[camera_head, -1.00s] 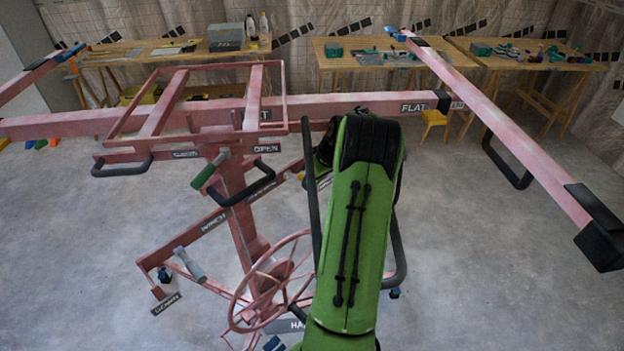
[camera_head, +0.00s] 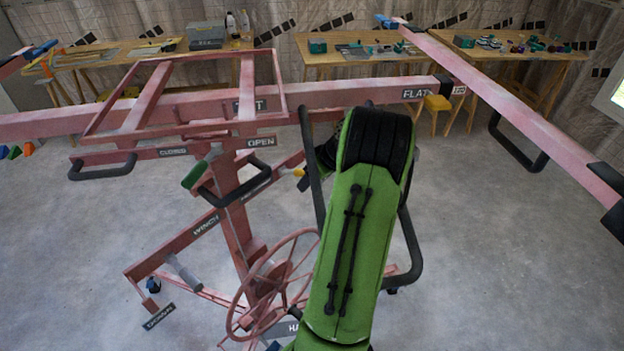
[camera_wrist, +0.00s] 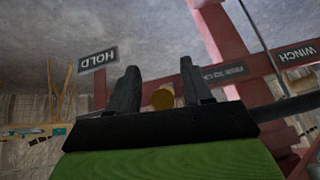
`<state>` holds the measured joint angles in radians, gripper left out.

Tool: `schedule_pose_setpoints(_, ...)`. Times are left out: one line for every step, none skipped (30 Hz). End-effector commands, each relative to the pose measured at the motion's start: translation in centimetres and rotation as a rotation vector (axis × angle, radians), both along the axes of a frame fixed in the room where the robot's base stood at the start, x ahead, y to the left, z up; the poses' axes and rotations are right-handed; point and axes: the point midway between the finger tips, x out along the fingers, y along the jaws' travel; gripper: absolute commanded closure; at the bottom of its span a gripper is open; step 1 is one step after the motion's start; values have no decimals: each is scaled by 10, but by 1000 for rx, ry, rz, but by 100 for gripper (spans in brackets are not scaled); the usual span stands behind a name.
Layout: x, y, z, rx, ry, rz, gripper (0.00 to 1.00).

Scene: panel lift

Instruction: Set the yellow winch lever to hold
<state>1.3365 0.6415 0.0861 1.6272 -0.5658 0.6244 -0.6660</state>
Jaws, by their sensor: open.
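The yellow tip of the winch lever (camera_head: 299,172) shows in the head view, beside the dark end of my arm. In the wrist view a round yellow knob (camera_wrist: 163,98) lies beyond my gripper (camera_wrist: 158,72), in line with the gap between its two black fingers. The fingers are apart with nothing held. I cannot tell how far the knob is from the fingertips. A HOLD sign (camera_wrist: 98,60) appears upside down left of the fingers. The lever's shaft is mostly hidden. The pink panel lift (camera_head: 235,185) carries the lever.
A pink spoked wheel (camera_head: 275,285) stands low on the lift, close to my green arm. A black-handled bar (camera_head: 235,185) and a green-gripped lever (camera_head: 200,170) are left of the yellow tip. Long pink beams cross above. Workbenches (camera_head: 350,65) line the wall; open floor lies right.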

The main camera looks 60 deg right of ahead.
Motion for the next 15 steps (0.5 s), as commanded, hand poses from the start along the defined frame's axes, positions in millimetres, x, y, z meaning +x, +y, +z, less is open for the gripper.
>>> schedule_pose_setpoints(0,0,0,-1,0,0,50)
schedule_pose_setpoints(0,0,1,-1,-1,-1,50)
schedule_pose_setpoints(-1,-1,3,-2,-1,-1,50)
schedule_pose_setpoints(-3,-1,6,-3,0,-2,50)
schedule_pose_setpoints(-5,-1,9,-2,0,-2,50)
schedule_pose_setpoints(-9,-2,16,-4,-1,-4,50)
schedule_pose_setpoints(-12,-2,22,-5,-1,-4,50)
schedule_pose_setpoints(-16,-2,28,-5,-1,-4,50)
schedule_pose_setpoints(-20,-2,36,-5,-1,-3,50)
schedule_pose_setpoints(-24,-2,42,-5,-1,-4,50)
schedule_pose_setpoints(-27,-1,46,-5,-1,-4,50)
schedule_pose_setpoints(-30,-1,52,-3,0,-3,50)
schedule_pose_setpoints(-32,-1,56,-3,-1,-3,50)
schedule_pose_setpoints(-34,-1,60,-2,0,-2,50)
schedule_pose_setpoints(-36,0,63,-2,-1,-1,50)
